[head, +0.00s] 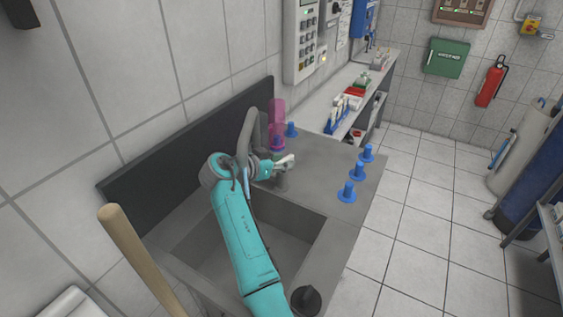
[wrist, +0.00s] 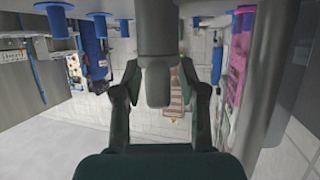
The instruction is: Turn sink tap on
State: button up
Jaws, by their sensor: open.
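The sink (head: 300,225) is a grey basin set in a grey counter. The tap's grey curved spout (head: 246,130) rises at the back of the basin, partly hidden by my teal arm. My gripper (head: 286,162) is just above the counter, beside the spout. In the wrist view, which looks upside down, my gripper (wrist: 159,68) is open, with one dark finger on each side of a grey lever-like part (wrist: 158,85), apparently the tap's handle. I cannot tell whether the fingers touch it. A large grey cylinder (wrist: 278,60) at the right is probably the spout. No water is visible.
A pink cylinder (head: 278,110) and a blue peg (head: 291,130) stand behind my gripper. Several more blue pegs (head: 347,190) stand on the counter's right side. A dark backsplash (head: 165,155) borders the back. Tiled floor (head: 425,220) is free at right.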

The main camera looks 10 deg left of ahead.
grip_shut()
jog(key=shift+f+m+g+h, duration=0.1)
jog(key=shift+m+g+h, duration=1.15)
jog(key=shift+m, duration=0.25)
jog(key=shift+m+g+h, duration=0.3)
jog(key=shift+g+h, duration=0.05)
jog(key=shift+s+f, duration=0.15)
grip_release()
